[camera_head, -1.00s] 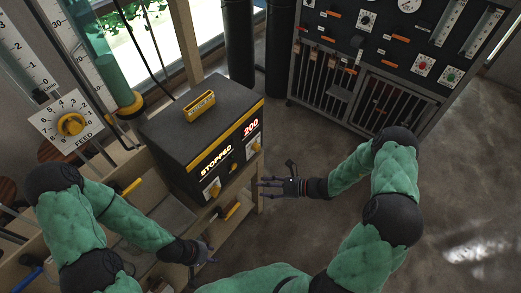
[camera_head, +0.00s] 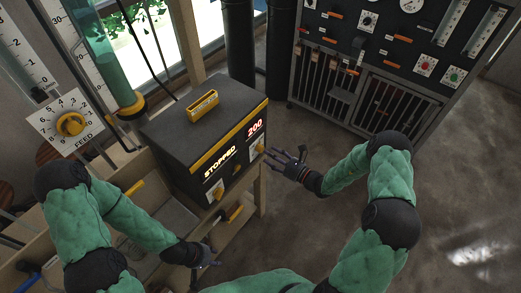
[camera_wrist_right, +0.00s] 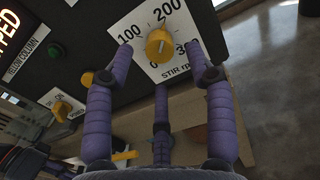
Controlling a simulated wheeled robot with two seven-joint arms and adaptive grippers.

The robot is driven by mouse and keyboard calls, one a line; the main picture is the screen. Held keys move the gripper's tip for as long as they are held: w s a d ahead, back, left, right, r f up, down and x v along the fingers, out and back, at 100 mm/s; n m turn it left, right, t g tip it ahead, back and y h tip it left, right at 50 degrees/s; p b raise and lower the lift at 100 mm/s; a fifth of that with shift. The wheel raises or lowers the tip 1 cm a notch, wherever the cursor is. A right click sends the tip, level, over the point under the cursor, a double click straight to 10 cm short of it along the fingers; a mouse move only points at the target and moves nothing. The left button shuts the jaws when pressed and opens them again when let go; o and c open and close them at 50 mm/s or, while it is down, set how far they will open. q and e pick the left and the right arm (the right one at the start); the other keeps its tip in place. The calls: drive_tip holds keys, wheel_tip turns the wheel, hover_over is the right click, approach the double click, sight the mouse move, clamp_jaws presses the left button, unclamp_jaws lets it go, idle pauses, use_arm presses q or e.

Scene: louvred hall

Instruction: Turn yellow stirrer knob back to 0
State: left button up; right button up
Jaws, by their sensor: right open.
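The yellow stirrer knob (camera_wrist_right: 160,45) sits on a white dial plate marked 100, 200, 300 and "STIR" in the right wrist view. Its pale pointer mark is hard to read against the scale. In the head view the knob (camera_head: 259,148) is at the right end of the black control box (camera_head: 205,130), whose displays read "STOPPED" and "200". My right gripper (camera_wrist_right: 163,75) is open, with its purple fingers spread on both sides of the knob and the third finger below; contact is not clear. It also shows in the head view (camera_head: 282,160). My left gripper (camera_head: 210,255) hangs low, left of centre, its opening unclear.
A feed dial (camera_head: 70,124) is at the left. A large instrument cabinet (camera_head: 375,65) stands at the back right. Bare floor lies at the right.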

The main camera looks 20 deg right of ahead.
sight(262, 150)
drive_tip(key=shift+b+x, duration=0.3)
drive_tip(key=shift+x, duration=1.5)
drive_tip(key=shift+w+a, duration=0.25)
drive_tip(key=shift+w, duration=0.1)
clamp_jaws()
